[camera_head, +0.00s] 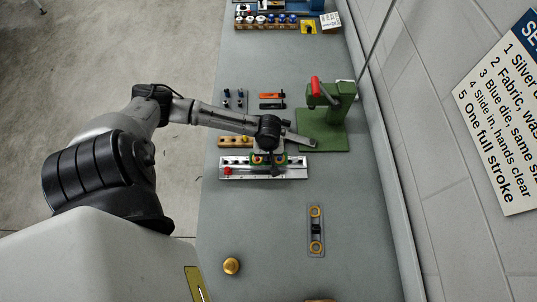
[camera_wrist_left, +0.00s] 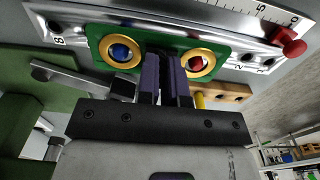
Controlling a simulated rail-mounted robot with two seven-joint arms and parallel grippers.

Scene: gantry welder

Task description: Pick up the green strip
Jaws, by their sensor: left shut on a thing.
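The green strip (camera_wrist_left: 160,44) carries two gold rings, one around a blue centre and one around a red centre. My left gripper (camera_wrist_left: 166,82) is shut on the strip's near edge, between the two rings, in the left wrist view. My right gripper is not in view.
A green press (camera_head: 325,130) with a red handle stands right of the gripper. A wooden block (camera_head: 232,142) lies behind the fixture. A plate with two gold rings (camera_head: 315,244) and a brass knob (camera_head: 231,266) lie in front. The bench's front middle is clear.

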